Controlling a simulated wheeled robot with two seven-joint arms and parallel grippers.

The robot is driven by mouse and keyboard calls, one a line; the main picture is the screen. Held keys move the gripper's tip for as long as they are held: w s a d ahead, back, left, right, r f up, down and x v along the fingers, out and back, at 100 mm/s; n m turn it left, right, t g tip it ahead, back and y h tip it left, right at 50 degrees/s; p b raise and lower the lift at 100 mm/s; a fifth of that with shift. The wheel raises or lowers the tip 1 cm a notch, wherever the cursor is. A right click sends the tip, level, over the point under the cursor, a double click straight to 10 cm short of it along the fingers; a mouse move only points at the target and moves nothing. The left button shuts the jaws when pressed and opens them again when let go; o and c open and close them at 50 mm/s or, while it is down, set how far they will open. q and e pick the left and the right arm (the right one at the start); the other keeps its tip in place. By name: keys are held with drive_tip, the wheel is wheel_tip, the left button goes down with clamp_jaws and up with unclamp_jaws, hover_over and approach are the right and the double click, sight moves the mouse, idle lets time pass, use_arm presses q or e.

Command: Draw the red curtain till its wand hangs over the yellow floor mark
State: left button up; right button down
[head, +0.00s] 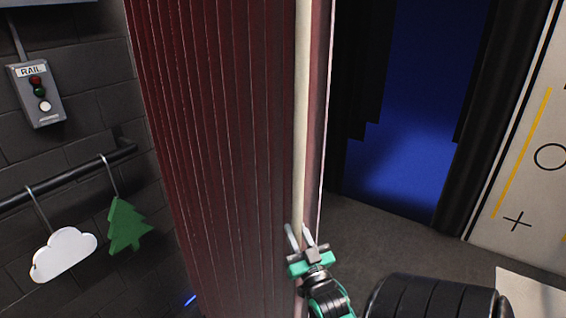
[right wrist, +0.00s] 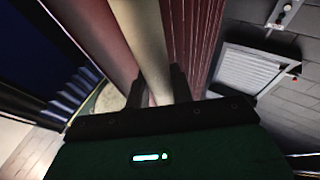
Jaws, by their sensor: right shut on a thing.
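The red curtain (head: 215,130) hangs in pleats down the middle of the head view, and it also shows in the right wrist view (right wrist: 203,40). Its pale wand (head: 301,110) hangs along the curtain's right side. My right gripper (head: 307,240) is at the lower visible part of the wand, shut on it. In the right wrist view the wand (right wrist: 150,50) runs down between the two dark fingers. The yellow floor mark cannot be made out in either view. My left gripper is not in view.
A rail control box (head: 38,90) is on the dark brick wall at left. A white cloud (head: 63,254) and a green tree (head: 127,225) hang from a black bar (head: 70,177). A pale panel with a yellow line (head: 523,150) stands at right. Open grey floor (head: 385,235) lies right of the curtain.

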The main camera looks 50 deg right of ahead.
drive_tip(key=shift+s+f, duration=0.2)
drive_tip(key=shift+s, duration=0.2)
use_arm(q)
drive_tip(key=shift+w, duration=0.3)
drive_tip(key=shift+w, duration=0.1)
use_arm(e)
drive_tip(key=c, duration=1.2)
unclamp_jaws()
